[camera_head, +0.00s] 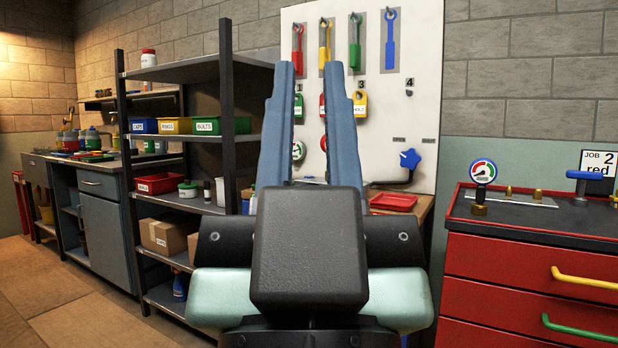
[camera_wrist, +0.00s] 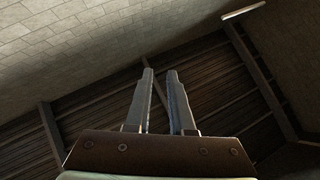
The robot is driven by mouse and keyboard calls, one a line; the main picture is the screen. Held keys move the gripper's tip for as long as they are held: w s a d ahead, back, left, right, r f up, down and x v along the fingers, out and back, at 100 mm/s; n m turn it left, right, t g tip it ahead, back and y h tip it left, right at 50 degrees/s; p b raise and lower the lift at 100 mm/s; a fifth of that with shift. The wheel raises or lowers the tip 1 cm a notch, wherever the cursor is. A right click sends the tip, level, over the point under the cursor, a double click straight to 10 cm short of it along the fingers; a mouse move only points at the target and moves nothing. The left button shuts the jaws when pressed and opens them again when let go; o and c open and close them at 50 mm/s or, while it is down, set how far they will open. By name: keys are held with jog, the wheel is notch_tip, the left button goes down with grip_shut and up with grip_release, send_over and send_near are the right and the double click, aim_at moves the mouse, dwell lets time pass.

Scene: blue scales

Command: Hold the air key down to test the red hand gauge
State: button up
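A small round gauge (camera_head: 483,171) with a blue rim and a red, white and green dial stands on a brass fitting on the red cabinet at the right. A blue T-shaped handle (camera_head: 585,177) stands farther right on the same top; no label tells me whether it is the air key. Another round gauge (camera_head: 298,150) hangs on the white board, partly behind my left finger. My gripper (camera_head: 308,68) points up in front of the board, open and empty, apart from these things. In the wrist view, its two fingers (camera_wrist: 160,73) are apart against the ceiling.
The white board (camera_head: 425,70) bears hanging coloured tools and tags. A blue star knob (camera_head: 410,158) sits below, near a red tray (camera_head: 393,202). The red cabinet (camera_head: 520,262) has protruding handles. A dark shelf rack (camera_head: 228,100) stands left. Floor (camera_head: 70,310) is clear at lower left.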

grip_shut()
dwell(1.3)
